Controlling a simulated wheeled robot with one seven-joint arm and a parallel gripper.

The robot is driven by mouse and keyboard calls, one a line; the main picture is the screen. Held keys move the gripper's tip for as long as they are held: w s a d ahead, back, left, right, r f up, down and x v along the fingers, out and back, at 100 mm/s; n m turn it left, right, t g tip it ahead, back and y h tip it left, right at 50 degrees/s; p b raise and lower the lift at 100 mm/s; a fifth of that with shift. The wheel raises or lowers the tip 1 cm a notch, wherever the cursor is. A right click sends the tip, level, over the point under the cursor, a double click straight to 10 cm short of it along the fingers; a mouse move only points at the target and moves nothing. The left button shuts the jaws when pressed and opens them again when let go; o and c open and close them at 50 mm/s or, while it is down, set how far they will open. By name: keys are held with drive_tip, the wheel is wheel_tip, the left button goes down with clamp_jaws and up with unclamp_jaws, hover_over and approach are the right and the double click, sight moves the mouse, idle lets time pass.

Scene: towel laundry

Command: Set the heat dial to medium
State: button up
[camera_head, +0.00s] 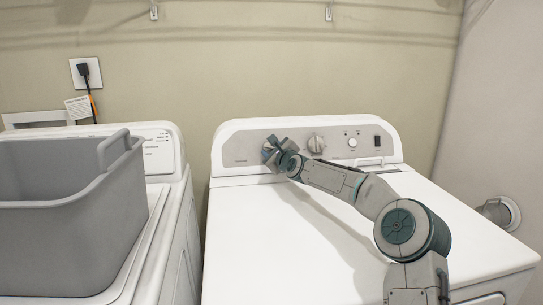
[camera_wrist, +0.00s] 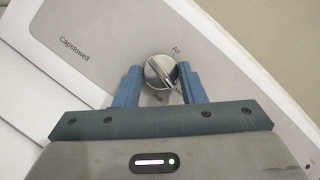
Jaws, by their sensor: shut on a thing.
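A round silver dial (camera_wrist: 158,70) with a raised grip bar sits on the grey control panel in the wrist view. Its bar is tilted. Printing beside it seems to start with "A", but the small marks are hard to read. My gripper (camera_wrist: 159,80) has its two blue fingers on either side of the dial and is shut on it. In the head view my gripper (camera_head: 271,151) is at the left part of the panel (camera_head: 240,146) and hides that dial.
A second, larger knob (camera_head: 316,143) is to the right on the panel, with a small white button (camera_head: 353,143) and a dark switch (camera_head: 377,142) beyond it. A grey basket (camera_head: 65,245) stands on the white machine at left. The white dryer top (camera_head: 270,250) is clear below my arm.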

drive_tip(key=shift+r+n, duration=0.1)
drive_tip(key=shift+n, duration=0.3)
drive_tip(key=o, duration=1)
drive_tip(key=shift+d, duration=0.1)
drive_tip(key=b+v, duration=0.1)
drive_tip(key=v, duration=1.2)
drive_tip(key=shift+s+d+r+b, duration=0.1)
drive_tip(key=shift+s+d+b, duration=0.15)
drive_tip(key=shift+d+b, duration=0.05)
